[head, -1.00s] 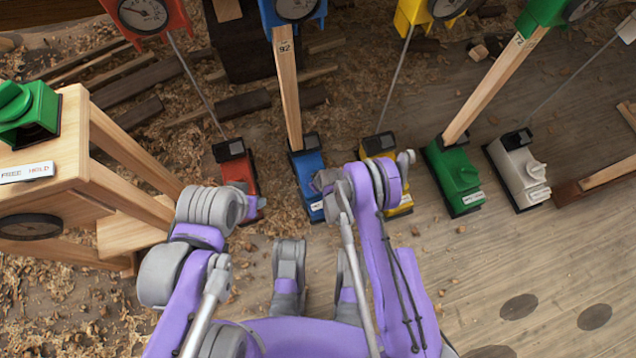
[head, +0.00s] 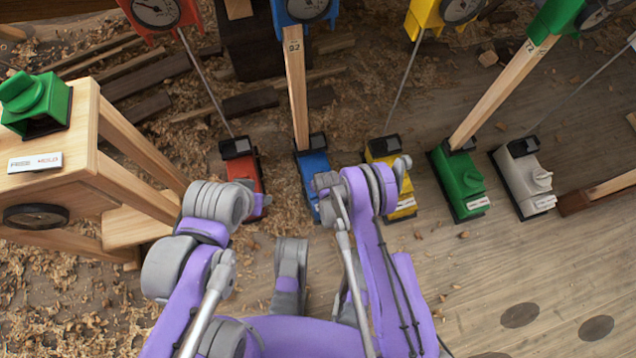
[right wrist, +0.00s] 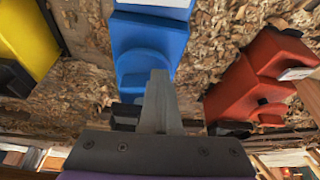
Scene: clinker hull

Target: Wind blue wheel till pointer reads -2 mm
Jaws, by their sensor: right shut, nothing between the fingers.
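The blue unit (head: 309,168) stands on the floor at the foot of a wooden post marked 92, partly hidden by my right arm in the head view. It also shows in the right wrist view (right wrist: 150,38), with a rounded blue wheel-like part (right wrist: 136,66) on its near side. My right gripper (right wrist: 160,78) is shut and empty, its fingertips overlapping that part in view; I cannot tell whether they touch it. The blue-housed dial (head: 303,8) atop the post is cut off by the frame, and its pointer is unreadable. My left gripper is not visible; only its arm shows.
A red unit (head: 239,160) and a yellow unit (head: 386,158) flank the blue one closely. Green (head: 460,184) and white (head: 526,182) units stand farther right. A wooden stand (head: 85,150) with a green box is at the left. Wood shavings litter the floor.

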